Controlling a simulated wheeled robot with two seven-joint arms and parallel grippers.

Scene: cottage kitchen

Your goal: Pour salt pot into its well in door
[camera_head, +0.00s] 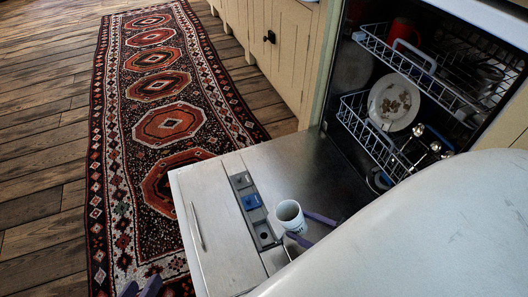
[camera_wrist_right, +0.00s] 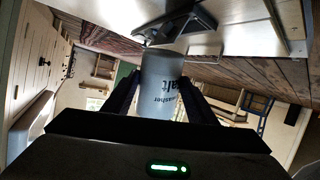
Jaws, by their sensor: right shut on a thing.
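The salt pot (camera_head: 289,212) is a white cup-like pot with dark lettering. It shows in the right wrist view (camera_wrist_right: 160,80) with its lettering upside down. My right gripper (camera_head: 309,229) is shut on it, a purple finger on each side; the fingers also show in the wrist view (camera_wrist_right: 160,103). In the head view its open mouth faces up. The pot is by the grey dispenser strip (camera_head: 243,182) in the open dishwasher door, close to a dark round well (camera_head: 265,237). I cannot see its contents. My left gripper (camera_head: 140,290) shows only its purple fingertips, apart, at the bottom edge.
The dishwasher door (camera_head: 212,225) lies folded down. A blue cap (camera_head: 252,202) sits on the dispenser strip. Inside are racks with a plate (camera_head: 394,102) and a red mug (camera_head: 403,33). A patterned rug (camera_head: 168,122) covers the floor at left. My pale arm link hides the lower right.

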